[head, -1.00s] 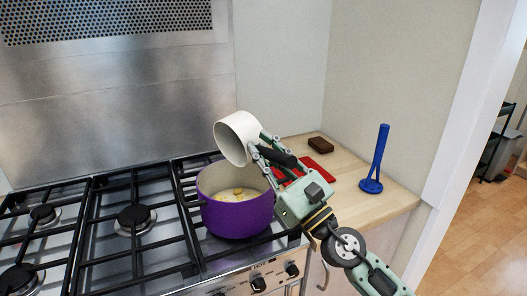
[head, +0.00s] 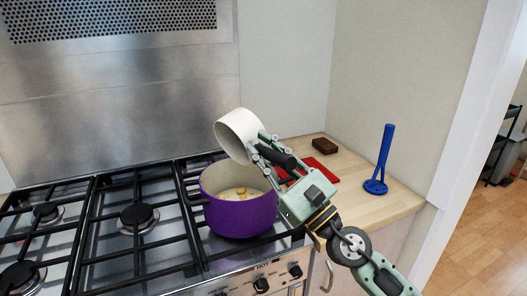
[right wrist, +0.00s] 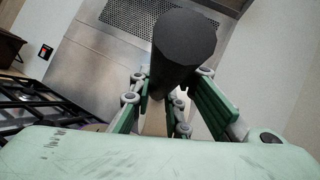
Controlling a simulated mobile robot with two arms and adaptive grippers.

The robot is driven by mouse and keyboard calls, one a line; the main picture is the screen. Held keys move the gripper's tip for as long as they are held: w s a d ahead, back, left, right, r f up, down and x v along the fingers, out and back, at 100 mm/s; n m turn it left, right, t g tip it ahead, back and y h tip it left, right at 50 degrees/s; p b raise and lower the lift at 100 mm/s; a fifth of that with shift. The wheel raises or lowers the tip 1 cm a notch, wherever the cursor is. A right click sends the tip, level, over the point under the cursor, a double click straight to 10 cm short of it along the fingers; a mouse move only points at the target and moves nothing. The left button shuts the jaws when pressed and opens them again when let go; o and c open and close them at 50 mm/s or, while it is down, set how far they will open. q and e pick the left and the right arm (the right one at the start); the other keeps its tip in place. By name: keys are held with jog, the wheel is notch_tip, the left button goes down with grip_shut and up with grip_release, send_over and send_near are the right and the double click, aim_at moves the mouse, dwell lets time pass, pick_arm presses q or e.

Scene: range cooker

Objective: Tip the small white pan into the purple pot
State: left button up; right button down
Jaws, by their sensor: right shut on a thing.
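The small white pan (head: 241,129) is tilted well over, its opening facing left and down, above the back rim of the purple pot (head: 240,217). The pot stands upright on the right side of the hob, with several yellowish pieces in pale contents inside. My right gripper (head: 268,153) is shut on the pan's dark handle (head: 279,158). In the right wrist view the handle (right wrist: 182,45) stands between the green fingers (right wrist: 165,100) and hides most of the pan. My left gripper is in no view.
Black grates and burners (head: 135,217) fill the hob to the left. On the wooden counter (head: 400,203) at right are a red flat object (head: 321,169), a brown block (head: 325,146) and a blue upright tool (head: 381,165). A steel splashback (head: 120,110) rises behind.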

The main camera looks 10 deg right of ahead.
jog(key=shift+s+a+n+g+y+b, duration=0.15)
jog(key=shift+n+g+y+b, duration=0.15)
jog(key=shift+n+y+b, duration=0.15)
dwell(0.5)
jog(key=shift+s+a+n+y, duration=0.2)
jog(key=shift+a+n+y, duration=0.05)
jog(key=shift+n, duration=0.5)
dwell(1.4)
